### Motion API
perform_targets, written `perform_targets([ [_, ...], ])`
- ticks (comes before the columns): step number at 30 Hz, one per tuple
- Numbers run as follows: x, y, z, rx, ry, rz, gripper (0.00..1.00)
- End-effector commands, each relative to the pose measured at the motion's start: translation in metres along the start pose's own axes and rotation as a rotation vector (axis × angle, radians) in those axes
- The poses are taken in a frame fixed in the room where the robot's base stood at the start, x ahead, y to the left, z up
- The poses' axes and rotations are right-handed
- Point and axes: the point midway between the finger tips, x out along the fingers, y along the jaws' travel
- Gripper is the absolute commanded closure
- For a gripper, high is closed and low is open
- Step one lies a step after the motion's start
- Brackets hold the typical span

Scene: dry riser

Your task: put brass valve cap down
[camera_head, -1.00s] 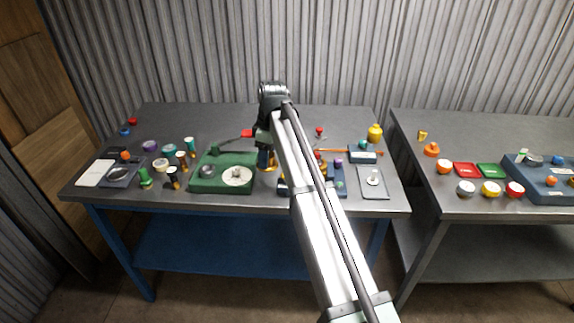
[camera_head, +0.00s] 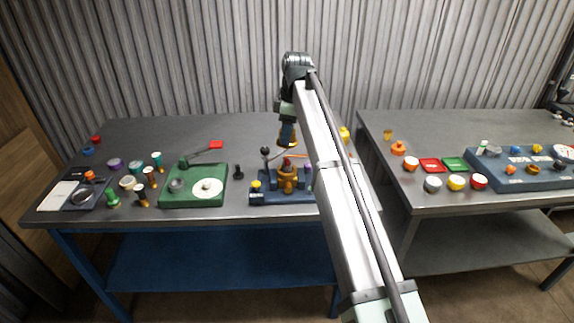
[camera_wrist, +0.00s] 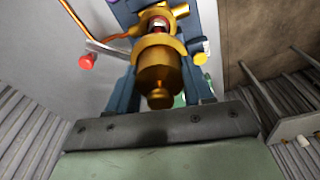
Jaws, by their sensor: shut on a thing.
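My gripper (camera_head: 287,139) is shut on the brass valve cap (camera_head: 288,132) and holds it above the left table. In the wrist view the cap (camera_wrist: 160,68) is between the fingers, its small knob toward the palm. Below it in the head view is a brass valve body (camera_head: 287,177) on a dark blue base (camera_head: 265,199). The brass body (camera_wrist: 158,18) appears behind the cap in the wrist view, with red and white inside. I cannot tell whether cap and body touch. My arm hides the right part of the table.
A green fixture (camera_head: 215,173) with a white disc and a red-tipped lever stands left of the blue base. Several small caps and cylinders stand farther left, beside a grey tray (camera_head: 92,201). The back of the left table is clear. A second table (camera_head: 430,203) stands right.

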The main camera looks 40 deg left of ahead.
Motion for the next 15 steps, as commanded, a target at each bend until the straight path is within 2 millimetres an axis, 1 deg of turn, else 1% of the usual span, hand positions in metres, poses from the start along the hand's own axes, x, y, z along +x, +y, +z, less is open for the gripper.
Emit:
perform_targets([
  [9,0.047,-0.001,0.006,-0.001,0.000,-0.001,0.85],
  [15,0.062,0.000,0.007,-0.001,0.000,-0.001,0.85],
])
